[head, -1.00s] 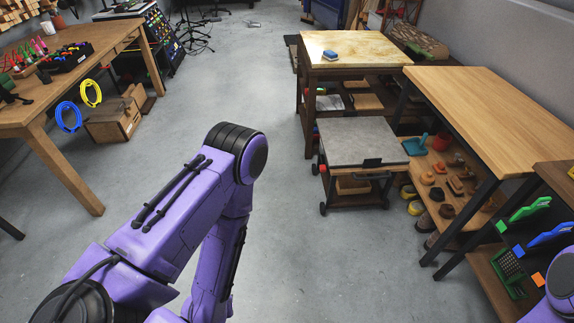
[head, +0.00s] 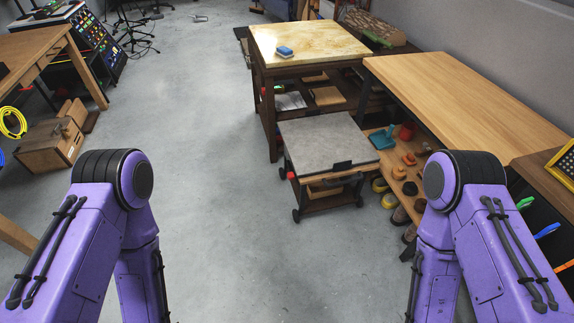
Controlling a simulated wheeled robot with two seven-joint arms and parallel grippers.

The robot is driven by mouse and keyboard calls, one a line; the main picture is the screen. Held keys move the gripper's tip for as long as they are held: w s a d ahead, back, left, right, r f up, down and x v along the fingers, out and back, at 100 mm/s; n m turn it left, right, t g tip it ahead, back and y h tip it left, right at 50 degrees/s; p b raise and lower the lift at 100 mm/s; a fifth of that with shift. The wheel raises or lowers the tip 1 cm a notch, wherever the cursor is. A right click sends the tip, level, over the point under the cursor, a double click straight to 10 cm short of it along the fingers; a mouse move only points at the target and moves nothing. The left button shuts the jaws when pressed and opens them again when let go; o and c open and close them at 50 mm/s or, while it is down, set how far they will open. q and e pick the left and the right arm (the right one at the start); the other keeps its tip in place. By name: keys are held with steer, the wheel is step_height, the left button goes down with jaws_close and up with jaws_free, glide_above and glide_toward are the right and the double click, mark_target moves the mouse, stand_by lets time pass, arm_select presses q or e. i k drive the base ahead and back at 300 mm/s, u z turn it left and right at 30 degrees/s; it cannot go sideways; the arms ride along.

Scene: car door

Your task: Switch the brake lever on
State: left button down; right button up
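No brake lever or car door can be made out in the head view. My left arm comes in at the lower left and my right arm at the lower right, both with their elbows raised and forearms pointing down. Neither gripper shows; both are below the picture edge.
A workbench (head: 30,42) stands at the left, with a wooden box (head: 50,145) on the floor beside it. A wheeled cart (head: 325,142) stands right of centre, before a table with a blue sponge (head: 285,51). A long bench (head: 465,105) runs along the right. The middle floor (head: 210,150) is clear.

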mark_target(291, 175)
steer(key=u, duration=0.35)
steer(key=i, duration=0.85)
steer(key=u, duration=0.6)
